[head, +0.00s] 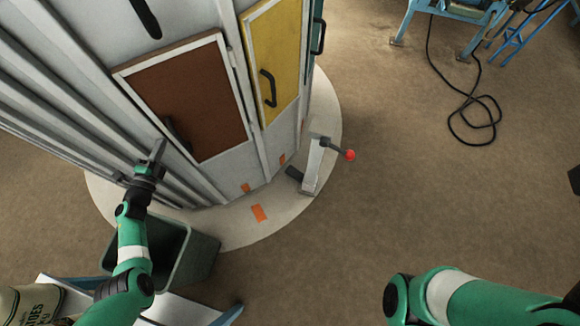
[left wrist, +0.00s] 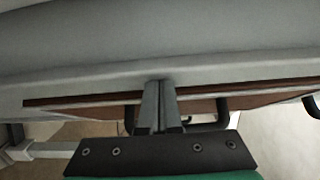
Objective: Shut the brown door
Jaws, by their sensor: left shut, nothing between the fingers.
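The brown door (head: 195,90) is a brown panel in a white frame, set in the side of a grey ribbed cabinet, with a dark handle (head: 178,135) near its lower left. In the left wrist view the brown door (left wrist: 250,99) shows as a thin, almost edge-on strip, with dark handle parts below it. I cannot tell exactly how far it stands open. My left gripper (head: 158,150) is shut and empty, just left of the door's handle side. Its fingers (left wrist: 158,92) overlap the strip in the wrist view; contact is unclear. My right gripper is out of view.
A yellow door (head: 272,60) with a black handle is right of the brown one. A lever with a red knob (head: 350,155) stands on the round pale base (head: 235,232). A grey-green bin (head: 195,260) is below my left arm. Open floor lies to the right.

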